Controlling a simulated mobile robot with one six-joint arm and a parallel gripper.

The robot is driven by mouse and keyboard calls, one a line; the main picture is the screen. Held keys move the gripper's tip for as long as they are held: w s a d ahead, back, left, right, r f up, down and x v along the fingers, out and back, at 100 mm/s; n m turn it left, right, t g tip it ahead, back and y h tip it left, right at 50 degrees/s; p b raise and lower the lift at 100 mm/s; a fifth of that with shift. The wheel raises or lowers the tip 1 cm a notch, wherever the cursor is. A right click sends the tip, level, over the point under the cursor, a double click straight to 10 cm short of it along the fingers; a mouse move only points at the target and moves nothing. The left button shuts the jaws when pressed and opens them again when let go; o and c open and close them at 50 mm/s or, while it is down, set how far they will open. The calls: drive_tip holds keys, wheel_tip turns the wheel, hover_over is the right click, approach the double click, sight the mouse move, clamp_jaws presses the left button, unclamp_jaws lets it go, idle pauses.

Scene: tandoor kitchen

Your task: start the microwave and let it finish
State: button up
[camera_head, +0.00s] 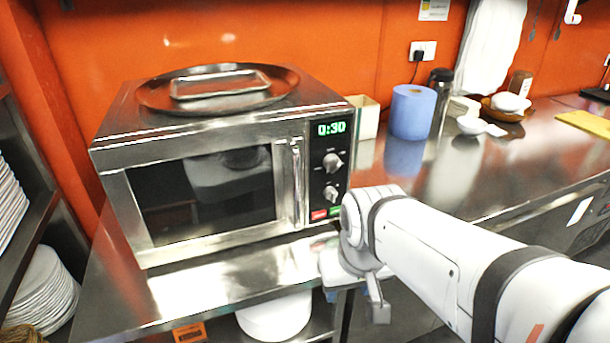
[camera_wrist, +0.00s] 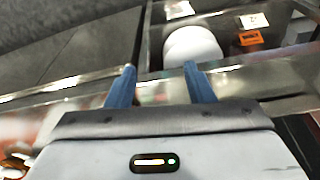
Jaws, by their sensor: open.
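A steel microwave (camera_head: 210,170) stands on the steel counter at the left, its door shut. Its lit green display reads 0:30. Two knobs lie below the display, with a red button (camera_head: 319,214) and a green button (camera_head: 336,210) at the bottom of the panel. The green button is partly hidden by my arm. My gripper (camera_wrist: 159,82) shows in the wrist view with its two blue fingers apart and nothing between them. In the head view my wrist is in front of the microwave's lower right corner, and the fingers are mostly hidden there.
A round tray (camera_head: 220,88) lies on the microwave. A blue paper roll (camera_head: 411,112), a dark flask (camera_head: 438,100) and bowls (camera_head: 471,125) stand on the counter to the right. Stacked plates (camera_head: 40,290) sit at the left. A white round container (camera_head: 275,317) is below the counter.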

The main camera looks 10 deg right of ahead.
clamp_jaws()
idle(0.3)
idle(1.1)
